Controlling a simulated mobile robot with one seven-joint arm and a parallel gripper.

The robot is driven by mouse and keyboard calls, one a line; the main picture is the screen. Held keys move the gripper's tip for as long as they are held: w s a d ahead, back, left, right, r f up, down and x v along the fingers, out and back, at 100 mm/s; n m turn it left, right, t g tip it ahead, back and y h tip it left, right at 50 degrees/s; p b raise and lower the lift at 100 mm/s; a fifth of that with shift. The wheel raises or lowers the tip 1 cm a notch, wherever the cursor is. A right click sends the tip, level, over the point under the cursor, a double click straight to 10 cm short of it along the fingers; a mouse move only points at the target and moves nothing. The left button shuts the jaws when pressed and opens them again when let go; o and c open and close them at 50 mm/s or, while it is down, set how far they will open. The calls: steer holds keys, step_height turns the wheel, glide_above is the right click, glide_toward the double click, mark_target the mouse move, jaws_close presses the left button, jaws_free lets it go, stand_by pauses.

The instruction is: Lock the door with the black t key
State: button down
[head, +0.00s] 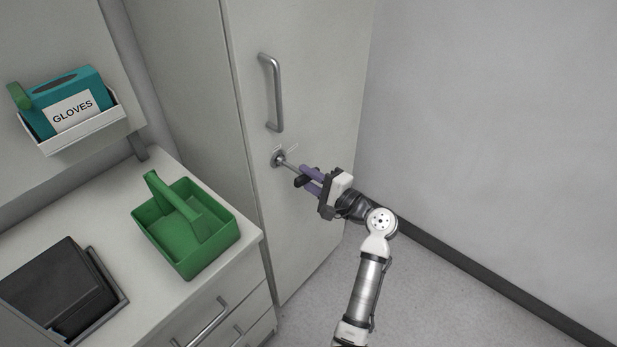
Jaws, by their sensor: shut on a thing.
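The tall grey-white cabinet door (302,60) is closed in the head view. A round metal lock (277,158) sits on it below the vertical handle (277,95). My gripper (308,178) is in front of the door, to the lower right of the lock, with its purple fingers shut on the black t key (302,182). The key's thin metal shaft (290,165) reaches up and left to the lock and its tip meets the lock face. I cannot tell how deep the tip sits. The fingers hide part of the key's handle.
A counter with drawers (210,320) stands at left, holding a green caddy (222,243) and a black item in a tray (55,285). A glove box (72,103) sits in a white wall holder (85,130). Floor and grey wall (500,130) at right are clear.

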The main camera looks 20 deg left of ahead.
steer(key=shift+n+b, duration=0.4)
steer(key=shift+b, duration=0.1)
steer(key=v, duration=0.7)
steer(key=shift+p, duration=0.45)
